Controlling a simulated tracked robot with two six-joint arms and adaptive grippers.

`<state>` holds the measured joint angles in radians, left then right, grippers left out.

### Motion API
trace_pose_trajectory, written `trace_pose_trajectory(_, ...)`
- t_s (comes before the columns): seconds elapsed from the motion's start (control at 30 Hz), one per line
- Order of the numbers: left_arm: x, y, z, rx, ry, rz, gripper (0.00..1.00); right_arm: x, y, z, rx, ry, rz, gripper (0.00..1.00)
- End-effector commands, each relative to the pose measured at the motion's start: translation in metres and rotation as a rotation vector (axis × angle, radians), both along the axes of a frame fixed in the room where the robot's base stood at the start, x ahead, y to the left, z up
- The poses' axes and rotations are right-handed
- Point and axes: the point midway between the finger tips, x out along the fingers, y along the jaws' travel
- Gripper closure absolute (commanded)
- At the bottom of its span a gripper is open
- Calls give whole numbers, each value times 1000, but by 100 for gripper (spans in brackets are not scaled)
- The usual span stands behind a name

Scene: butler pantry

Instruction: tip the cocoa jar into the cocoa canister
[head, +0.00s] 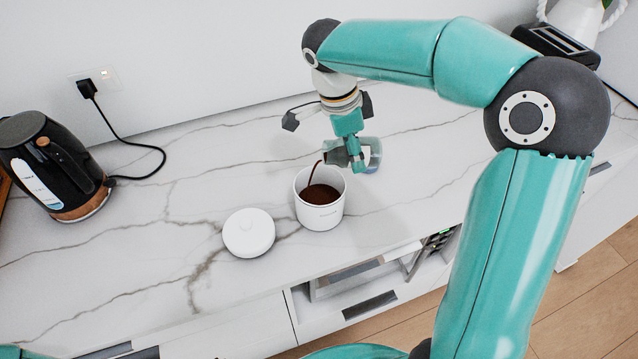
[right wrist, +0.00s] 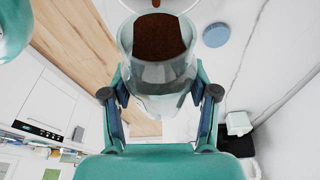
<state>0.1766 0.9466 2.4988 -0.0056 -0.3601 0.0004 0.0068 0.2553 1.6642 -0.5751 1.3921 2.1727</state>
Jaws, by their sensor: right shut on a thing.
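The cocoa jar (head: 374,153) is clear glass and is held tipped on its side, its mouth to the left. My right gripper (head: 349,154) is shut on it, above and right of the cocoa canister's rim. A thin brown stream falls from the jar's mouth into the white, open cocoa canister (head: 321,215), where brown cocoa shows inside. In the right wrist view the jar (right wrist: 157,76) sits between both fingers, with dark cocoa (right wrist: 158,37) toward its far end. My left gripper is not in view.
A white round lid (head: 248,233) lies on the marble counter (head: 130,240) left of the canister. A black kettle (head: 50,165) with a cord stands at the far left, and a black toaster (head: 555,42) at the back right. The counter between kettle and lid is clear.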

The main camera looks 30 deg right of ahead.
Motion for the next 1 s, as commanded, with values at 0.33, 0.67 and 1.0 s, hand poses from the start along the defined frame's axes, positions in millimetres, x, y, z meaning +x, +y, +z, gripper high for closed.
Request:
trace_pose_trajectory(0.33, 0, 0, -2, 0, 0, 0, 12, 1, 0, 2, -22, 8, 2, 88)
trace_pose_trajectory(0.67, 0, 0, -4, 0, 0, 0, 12, 1, 1, 3, -42, 17, 0, 88)
trace_pose_trajectory(1.0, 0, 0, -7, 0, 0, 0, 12, 1, 1, 4, -63, 28, 1, 88)
